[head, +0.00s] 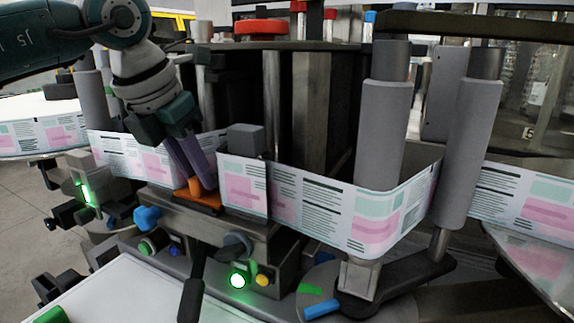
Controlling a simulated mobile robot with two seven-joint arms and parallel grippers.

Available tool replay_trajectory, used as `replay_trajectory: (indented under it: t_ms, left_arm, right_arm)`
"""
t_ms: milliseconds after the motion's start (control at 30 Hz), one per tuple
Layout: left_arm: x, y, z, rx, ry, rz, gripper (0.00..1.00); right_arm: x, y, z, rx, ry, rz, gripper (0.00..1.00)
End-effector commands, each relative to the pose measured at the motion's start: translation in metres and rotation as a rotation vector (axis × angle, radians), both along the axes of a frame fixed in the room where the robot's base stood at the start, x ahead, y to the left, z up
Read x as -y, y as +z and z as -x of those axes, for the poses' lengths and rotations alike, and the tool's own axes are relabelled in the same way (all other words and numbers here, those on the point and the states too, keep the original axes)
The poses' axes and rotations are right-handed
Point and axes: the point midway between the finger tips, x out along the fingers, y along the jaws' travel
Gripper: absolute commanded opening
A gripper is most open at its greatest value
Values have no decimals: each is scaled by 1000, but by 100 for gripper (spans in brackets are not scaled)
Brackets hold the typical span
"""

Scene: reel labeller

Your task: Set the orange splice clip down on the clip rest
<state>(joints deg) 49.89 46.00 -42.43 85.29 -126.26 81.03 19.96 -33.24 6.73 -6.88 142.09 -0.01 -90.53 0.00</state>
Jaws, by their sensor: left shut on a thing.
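Just under the clip is a flat, darker orange surface (206,203) on top of the grey machine block. It looks like the clip rest, but I cannot tell it surely from the clip, nor whether the clip touches it. The web's edge stands close to the right of the fingers. My right gripper is not in view.
The printed label web (315,210) runs across the middle around grey rollers (383,135). A grey block (246,139) stands right of the gripper. A green-lit button (237,281) and a blue knob (147,217) are on the front. A white surface (120,295) lies at the lower left.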

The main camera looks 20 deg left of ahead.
Motion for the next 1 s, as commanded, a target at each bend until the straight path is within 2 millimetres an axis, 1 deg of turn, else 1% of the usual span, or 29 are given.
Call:
replay_trajectory:
  t_ms: [100,133,433,667,767,867,1000]
  left_arm:
    - [0,-3,1,-6,1,-2,0]
    - [0,-3,1,-6,1,-2,25]
    - [0,-2,1,-4,0,-1,59]
    - [0,-1,1,-3,0,-1,59]
    - [-1,3,2,-2,0,-1,59]
    - [-1,16,7,1,-1,-2,59]
    - [-3,42,18,3,-1,-3,59]
  right_arm:
    - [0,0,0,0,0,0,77]
    - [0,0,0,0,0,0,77]
    - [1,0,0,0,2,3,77]
    - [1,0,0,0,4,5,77]
    - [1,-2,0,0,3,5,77]
    - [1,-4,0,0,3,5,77]
    - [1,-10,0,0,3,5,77]
